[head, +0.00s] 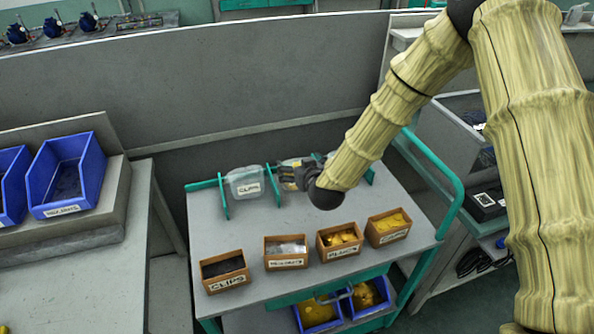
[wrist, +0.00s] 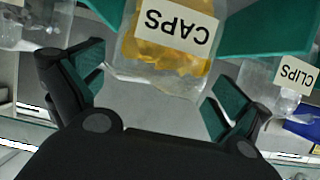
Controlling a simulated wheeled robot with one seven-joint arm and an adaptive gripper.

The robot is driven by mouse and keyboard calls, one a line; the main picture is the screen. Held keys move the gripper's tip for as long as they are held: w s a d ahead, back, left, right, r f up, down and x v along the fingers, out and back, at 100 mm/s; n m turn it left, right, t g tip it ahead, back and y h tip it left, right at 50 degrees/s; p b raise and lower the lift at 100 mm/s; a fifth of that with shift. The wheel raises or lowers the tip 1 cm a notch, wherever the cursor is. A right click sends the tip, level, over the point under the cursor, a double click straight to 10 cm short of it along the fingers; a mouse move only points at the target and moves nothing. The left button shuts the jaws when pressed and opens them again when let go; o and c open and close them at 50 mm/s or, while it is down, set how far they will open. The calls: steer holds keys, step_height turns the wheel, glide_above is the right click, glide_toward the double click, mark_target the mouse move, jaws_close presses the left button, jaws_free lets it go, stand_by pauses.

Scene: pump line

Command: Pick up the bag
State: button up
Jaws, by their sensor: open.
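A clear bag (wrist: 165,50) with yellow contents and a label reading CAPS is at the top middle of the wrist view, upside down there. In the head view its yellow part shows behind my gripper (head: 290,177), which hides most of it. My gripper (wrist: 155,75) is open, one finger to each side of the bag's near end, with nothing clamped. A second clear bag (head: 245,182), labelled CLIPS, stands left of my gripper; it is at the right in the wrist view (wrist: 275,82). Another clear bag (wrist: 35,22) shows at the upper left of the wrist view.
The bags stand between green dividers (head: 223,196) at the back of a grey cart (head: 240,225). Several labelled brown boxes (head: 225,271) line its front edge. Blue bins (head: 66,175) are on the left bench. A grey wall (head: 200,85) rises behind.

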steer(key=shift+x, duration=1.2)
steer(key=c, duration=0.7)
steer(key=shift+r, duration=0.15)
